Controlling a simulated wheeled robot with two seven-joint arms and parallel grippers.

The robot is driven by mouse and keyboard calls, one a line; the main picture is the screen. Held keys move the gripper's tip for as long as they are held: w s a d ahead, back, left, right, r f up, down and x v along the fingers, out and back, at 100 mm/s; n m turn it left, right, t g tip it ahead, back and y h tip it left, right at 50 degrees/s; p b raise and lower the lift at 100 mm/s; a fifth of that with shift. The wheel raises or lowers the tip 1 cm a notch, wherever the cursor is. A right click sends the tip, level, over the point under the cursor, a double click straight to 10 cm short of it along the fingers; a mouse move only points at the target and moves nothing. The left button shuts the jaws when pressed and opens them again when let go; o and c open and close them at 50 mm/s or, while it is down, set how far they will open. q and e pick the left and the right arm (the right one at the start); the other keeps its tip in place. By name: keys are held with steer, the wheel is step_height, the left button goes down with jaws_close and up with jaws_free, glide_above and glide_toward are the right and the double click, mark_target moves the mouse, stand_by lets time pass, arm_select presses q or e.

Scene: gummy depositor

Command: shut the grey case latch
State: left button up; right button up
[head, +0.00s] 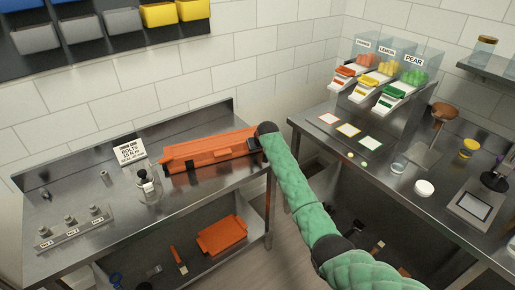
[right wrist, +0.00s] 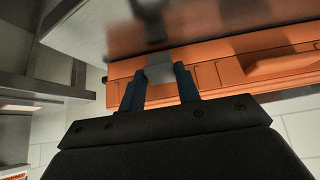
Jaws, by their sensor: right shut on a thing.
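The orange case (head: 205,152) lies closed on the left steel bench, near the bench's right end. My right arm reaches in from the lower right, and my right gripper (head: 254,144) is at the case's right end. In the right wrist view, the gripper (right wrist: 157,73) has its two dark blue fingers on either side of the grey latch (right wrist: 159,67), shut on it. The latch sits at the edge of the orange case (right wrist: 222,75). In the head view the latch is hidden at the gripper. Whether it is fully down cannot be told. My left gripper is not in view.
A sign (head: 129,152) and a small metal device (head: 147,185) stand left of the case. A strip with several knobs (head: 72,227) is at the bench's front left. An orange tray (head: 222,236) lies on the lower shelf. The depositor with bins (head: 385,70) stands on the right bench.

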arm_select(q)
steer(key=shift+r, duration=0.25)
arm_select(e)
steer(key=shift+w+a+r+g, duration=0.2)
steer(key=shift+w+g, duration=0.1)
steer(key=shift+g, duration=0.2)
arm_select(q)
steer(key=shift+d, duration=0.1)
arm_select(e)
steer(key=o, duration=1)
steer(key=shift+s+d+r, duration=0.15)
steer(key=shift+s+r, duration=0.05)
steer(key=shift+r, duration=0.2)
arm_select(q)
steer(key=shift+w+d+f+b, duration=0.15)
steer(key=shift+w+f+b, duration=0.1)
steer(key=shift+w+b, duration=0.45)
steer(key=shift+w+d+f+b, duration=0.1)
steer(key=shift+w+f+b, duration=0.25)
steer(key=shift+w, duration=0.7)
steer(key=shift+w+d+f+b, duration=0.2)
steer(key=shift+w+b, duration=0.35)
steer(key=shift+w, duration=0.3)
arm_select(e)
steer(key=shift+v, duration=3.35)
